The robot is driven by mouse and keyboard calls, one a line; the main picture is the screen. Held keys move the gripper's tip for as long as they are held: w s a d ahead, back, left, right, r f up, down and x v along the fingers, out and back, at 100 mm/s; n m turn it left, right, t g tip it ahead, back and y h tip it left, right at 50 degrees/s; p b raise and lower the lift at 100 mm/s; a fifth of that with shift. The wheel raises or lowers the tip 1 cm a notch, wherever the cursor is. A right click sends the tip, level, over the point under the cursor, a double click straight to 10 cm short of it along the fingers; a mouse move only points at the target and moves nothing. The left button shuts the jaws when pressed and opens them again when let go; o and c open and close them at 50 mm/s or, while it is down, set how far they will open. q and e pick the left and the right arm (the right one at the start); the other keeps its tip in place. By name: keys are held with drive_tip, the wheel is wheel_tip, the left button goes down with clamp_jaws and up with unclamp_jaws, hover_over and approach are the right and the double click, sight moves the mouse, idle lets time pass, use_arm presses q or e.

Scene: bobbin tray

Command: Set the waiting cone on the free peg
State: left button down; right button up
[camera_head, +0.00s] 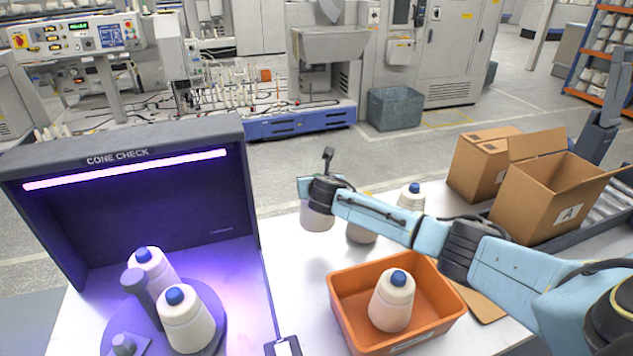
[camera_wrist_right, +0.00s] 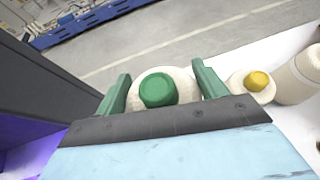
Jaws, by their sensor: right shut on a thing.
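My right gripper (camera_head: 323,188) is shut on a pale cone (camera_head: 317,217), holding it upright, left of the orange bin. The gripper hides its top in the head view; the right wrist view shows a green top (camera_wrist_right: 158,90) between my green fingers (camera_wrist_right: 164,86). In the lit booth at left, a dark round turntable (camera_head: 216,318) bears two blue-topped cones, one at the back (camera_head: 152,268) and one in front (camera_head: 187,325). A bare dark post (camera_head: 138,283) rises beside them. My left gripper is out of view.
An orange bin (camera_head: 447,312) holds a blue-topped cone (camera_head: 391,305). Another blue-topped cone (camera_head: 411,197) and a partly hidden cone (camera_head: 362,234) stand behind my arm. The booth's side wall (camera_head: 253,195) lies left of the held cone. Cardboard boxes (camera_head: 550,205) stand at right.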

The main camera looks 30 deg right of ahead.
wheel_tip(320, 180, up, 6)
drive_tip(key=p, duration=0.5)
drive_tip(key=shift+f, duration=0.25)
wheel_tip(320, 180, up, 14)
idle(0.4)
